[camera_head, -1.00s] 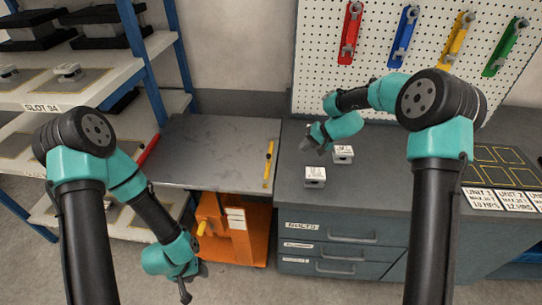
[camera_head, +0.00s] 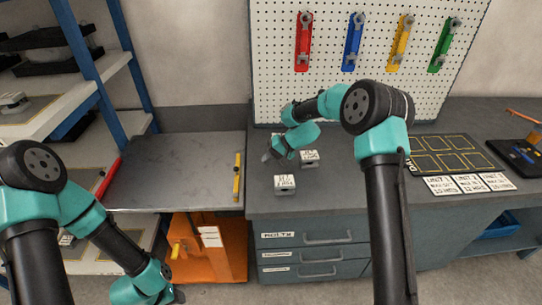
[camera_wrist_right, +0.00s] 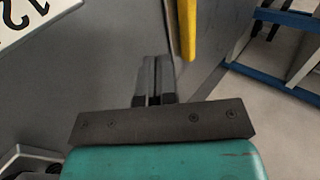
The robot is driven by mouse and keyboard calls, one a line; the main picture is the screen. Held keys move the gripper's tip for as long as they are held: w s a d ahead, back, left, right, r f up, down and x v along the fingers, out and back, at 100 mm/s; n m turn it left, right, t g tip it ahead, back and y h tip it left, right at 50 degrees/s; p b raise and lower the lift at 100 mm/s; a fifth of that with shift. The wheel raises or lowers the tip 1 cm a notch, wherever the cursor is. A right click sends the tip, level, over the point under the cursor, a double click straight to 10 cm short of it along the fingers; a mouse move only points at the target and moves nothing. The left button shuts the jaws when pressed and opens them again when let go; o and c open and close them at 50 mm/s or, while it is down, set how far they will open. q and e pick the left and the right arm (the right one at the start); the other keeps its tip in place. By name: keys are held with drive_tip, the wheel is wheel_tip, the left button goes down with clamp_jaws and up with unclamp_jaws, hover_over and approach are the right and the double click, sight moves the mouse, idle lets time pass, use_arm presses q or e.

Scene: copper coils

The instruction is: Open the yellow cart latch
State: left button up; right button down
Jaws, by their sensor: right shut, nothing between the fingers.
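The yellow latch (camera_head: 237,178) is a narrow bar along the right edge of the cart's dark grey top (camera_head: 165,170), beside the bench. It runs front to back. My right gripper (camera_head: 268,157) is above the bench, right of the latch and apart from it. In the right wrist view its fingertips (camera_wrist_right: 154,62) are together and empty, with part of the yellow latch (camera_wrist_right: 187,28) just right of them. My left gripper (camera_head: 174,296) is low at the bottom edge, in front of the cart's orange base (camera_head: 222,255). Its fingers are barely visible.
Two small labelled grey blocks (camera_head: 285,184) (camera_head: 309,158) sit on the bench (camera_head: 345,195) near my right gripper. A blue-framed shelf (camera_head: 85,70) stands left. A pegboard (camera_head: 375,28) with coloured tools hangs behind.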

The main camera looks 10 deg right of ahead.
sight(240, 172)
drive_tip(key=x, duration=0.6)
drive_tip(key=a, duration=0.2)
drive_tip(key=shift+w+a, duration=0.25)
drive_tip(key=shift+a, duration=0.05)
drive_tip(key=shift+w+a, duration=0.15)
drive_tip(key=shift+a, duration=0.55)
